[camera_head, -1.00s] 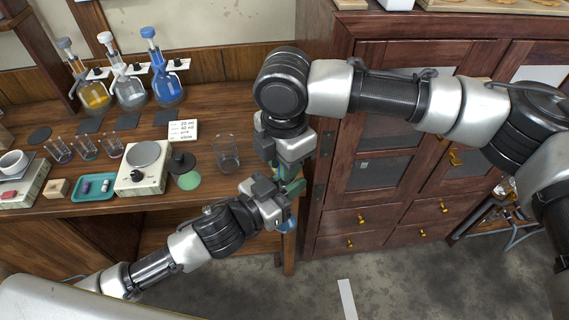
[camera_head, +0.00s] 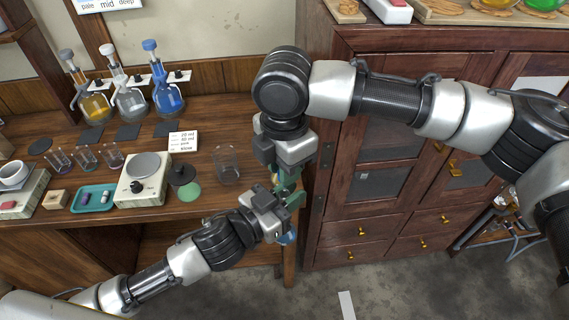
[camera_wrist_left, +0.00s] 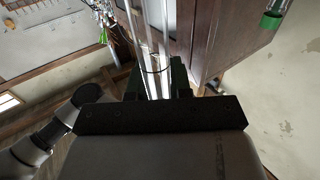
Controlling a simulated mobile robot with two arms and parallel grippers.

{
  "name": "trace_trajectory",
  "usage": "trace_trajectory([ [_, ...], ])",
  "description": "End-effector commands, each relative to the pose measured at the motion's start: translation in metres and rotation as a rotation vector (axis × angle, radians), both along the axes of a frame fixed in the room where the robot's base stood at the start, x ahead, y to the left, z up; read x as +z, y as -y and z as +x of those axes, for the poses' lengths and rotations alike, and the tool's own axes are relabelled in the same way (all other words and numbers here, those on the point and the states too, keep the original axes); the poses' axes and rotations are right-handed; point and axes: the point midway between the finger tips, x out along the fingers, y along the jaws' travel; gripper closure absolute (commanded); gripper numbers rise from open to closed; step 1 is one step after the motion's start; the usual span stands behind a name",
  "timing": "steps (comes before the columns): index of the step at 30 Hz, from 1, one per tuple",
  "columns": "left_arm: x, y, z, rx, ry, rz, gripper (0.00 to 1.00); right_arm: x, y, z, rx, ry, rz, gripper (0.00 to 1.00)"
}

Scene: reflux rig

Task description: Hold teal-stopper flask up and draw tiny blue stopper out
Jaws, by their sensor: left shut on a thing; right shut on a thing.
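My left gripper (camera_head: 284,202) is shut on the glass flask, in front of the bench's right end. The flask's blue lower part (camera_head: 288,236) shows just below the fingers. In the left wrist view, its clear glass (camera_wrist_left: 152,50) runs between the dark green fingers (camera_wrist_left: 158,82). My right gripper (camera_head: 284,176) points down from above, close over the left one, and is shut on the tiny blue stopper. The stopper is mostly hidden by the fingers, so I cannot tell whether it is still seated in the flask. The teal stopper cannot be made out.
Stoppered flasks with yellow, clear and blue contents (camera_head: 168,98) stand at the bench's back. An empty beaker (camera_head: 227,165), a scale (camera_head: 143,178) and a teal tray (camera_head: 94,198) are on the bench. A wooden cabinet (camera_head: 388,200) stands close on the right.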

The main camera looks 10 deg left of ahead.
Motion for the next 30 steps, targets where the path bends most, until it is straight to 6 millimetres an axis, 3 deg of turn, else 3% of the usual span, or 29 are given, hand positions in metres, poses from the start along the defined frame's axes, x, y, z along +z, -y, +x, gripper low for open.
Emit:
trace_trajectory([
  [7,0.013,0.000,0.000,0.000,0.001,-0.001,1.00,0.003,0.000,0.000,0.000,-0.001,0.000,1.00],
  [17,0.012,-0.003,0.001,0.000,0.001,0.001,1.00,0.000,0.000,0.000,0.000,0.000,0.000,1.00],
  [30,0.011,-0.050,0.017,0.002,0.000,0.004,1.00,0.003,0.000,0.000,0.000,0.000,0.000,1.00],
])
